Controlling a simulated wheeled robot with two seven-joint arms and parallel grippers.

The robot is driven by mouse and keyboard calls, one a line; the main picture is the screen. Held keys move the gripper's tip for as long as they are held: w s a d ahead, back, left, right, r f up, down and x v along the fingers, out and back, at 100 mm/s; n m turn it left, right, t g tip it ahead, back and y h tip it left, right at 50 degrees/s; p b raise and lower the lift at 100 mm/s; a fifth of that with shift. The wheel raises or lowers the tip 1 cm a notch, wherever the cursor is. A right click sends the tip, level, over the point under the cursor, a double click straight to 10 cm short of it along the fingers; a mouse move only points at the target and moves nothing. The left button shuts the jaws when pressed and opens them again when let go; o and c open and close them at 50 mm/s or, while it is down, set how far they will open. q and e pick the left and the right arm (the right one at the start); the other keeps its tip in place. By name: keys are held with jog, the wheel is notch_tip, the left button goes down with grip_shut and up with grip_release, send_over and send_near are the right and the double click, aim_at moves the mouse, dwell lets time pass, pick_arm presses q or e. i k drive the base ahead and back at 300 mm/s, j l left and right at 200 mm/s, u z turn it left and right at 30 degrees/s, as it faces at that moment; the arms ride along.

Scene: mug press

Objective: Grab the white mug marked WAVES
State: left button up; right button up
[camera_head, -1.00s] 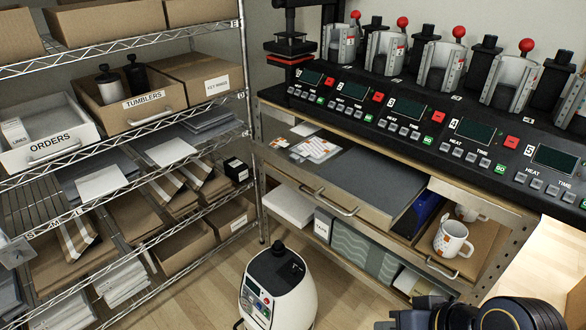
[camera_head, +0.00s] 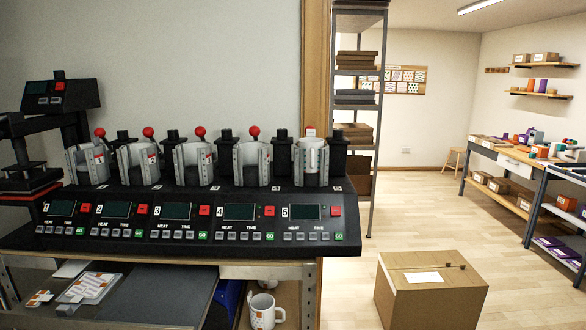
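A white mug with an orange-brown pattern (camera_head: 263,311) stands on the lower shelf under the press bench, at the bottom of the view. A white shape behind it is mostly hidden. No WAVES marking is readable on the mug. The mug press (camera_head: 180,215) is a black row of stations numbered 1 to 5, with grey clamps and red-knobbed levers. Station 5 (camera_head: 311,163) holds a pale form that may be a mug; I cannot tell for sure. Neither of my grippers is in view.
A cardboard box (camera_head: 430,290) stands on the floor right of the bench. A metal shelf rack (camera_head: 357,100) stands behind the press. Wooden floor (camera_head: 415,210) is open toward the worktable (camera_head: 510,155) at right.

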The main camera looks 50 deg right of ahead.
aim_at(313, 145)
jog(key=z, duration=1.85)
jog(key=i+l+u, duration=0.5)
jog(key=l+u, duration=0.2)
jog(key=i+l+u, duration=0.15)
jog(key=l+u, duration=0.2)
jog(key=i+l+u, duration=0.1)
jog(key=l+u, duration=0.25)
jog(key=l, duration=0.15)
jog(key=l+u, duration=0.7)
jog(key=l, duration=0.25)
